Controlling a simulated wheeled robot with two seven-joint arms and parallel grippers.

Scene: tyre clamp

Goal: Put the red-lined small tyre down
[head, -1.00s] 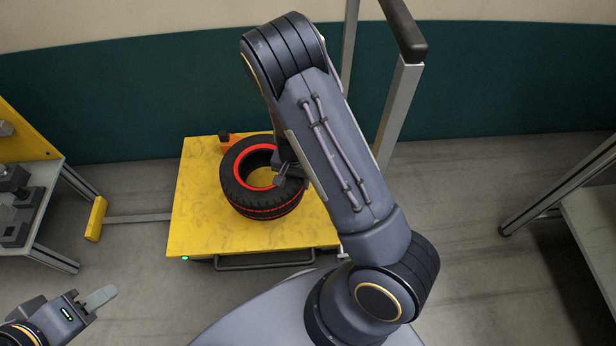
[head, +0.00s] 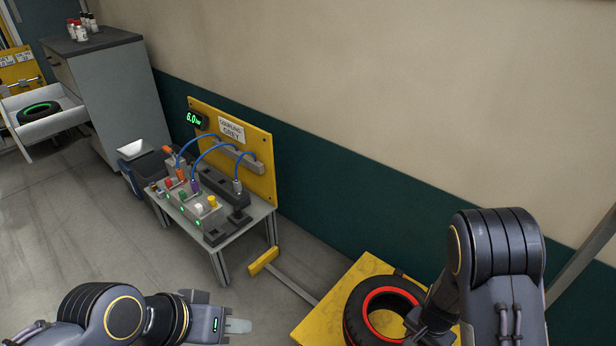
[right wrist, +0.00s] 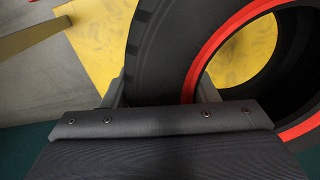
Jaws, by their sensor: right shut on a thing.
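The red-lined small tyre (head: 357,312) is black with a red ring around its opening. It lies flat at the yellow platform (head: 320,325), at the bottom right of the head view; I cannot tell whether it touches the top. My right gripper (head: 416,322) is shut on the tyre's wall at its right side. In the right wrist view, the tyre (right wrist: 165,55) passes between the two fingers (right wrist: 162,92), one outside and one inside the ring. My left gripper (head: 238,326) is away from the tyre, at the bottom left, with nothing seen in it; its finger gap is not clear.
A grey bench with a yellow "coupling" board (head: 255,165), hoses and coloured fittings stands left of the platform. A green-lined tyre (head: 38,111) lies in a white tray (head: 60,122) at the far left, by a grey cabinet (head: 115,95). The floor at left is open.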

